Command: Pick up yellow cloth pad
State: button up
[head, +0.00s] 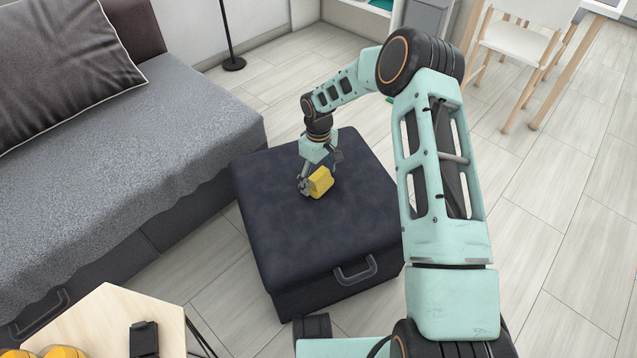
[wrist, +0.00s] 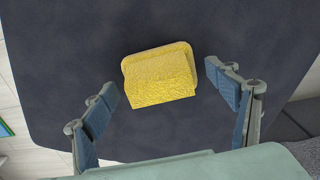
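The yellow cloth pad (head: 320,182) rests on top of a dark ottoman (head: 290,235) in the head view. In the wrist view the yellow cloth pad (wrist: 158,75) lies on the dark surface, its textured face toward the camera. My gripper (head: 318,180) is low over the ottoman, right at the pad. In the wrist view my gripper (wrist: 163,90) is open, with one finger at the left and one at the right. The pad lies between and slightly beyond the fingers, with a visible gap on both sides. Neither finger appears to touch it.
A grey sofa (head: 140,150) with a dark pillow (head: 60,65) stands at the left. A small wooden table (head: 110,315) with yellow items and a black object is at the lower left. A white chair (head: 515,45) is at the upper right. The ottoman top around the pad is clear.

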aim_at(317, 175)
jog(key=c, duration=0.9)
jog(key=shift+r, duration=0.1)
jog(key=shift+r, duration=0.2)
jog(key=r, duration=0.1)
jog(key=r+p, duration=0.1)
jog(key=r, duration=0.1)
jog(key=shift+s+a+r, duration=0.2)
jog(key=shift+r, duration=0.1)
jog(key=s+a+r+p, duration=0.4)
jog(key=s+a+r, duration=0.4)
jog(key=s, duration=0.2)
jog(key=shift+s+r, duration=0.35)
jog(key=shift+r, duration=0.05)
jog(key=shift+a, duration=0.1)
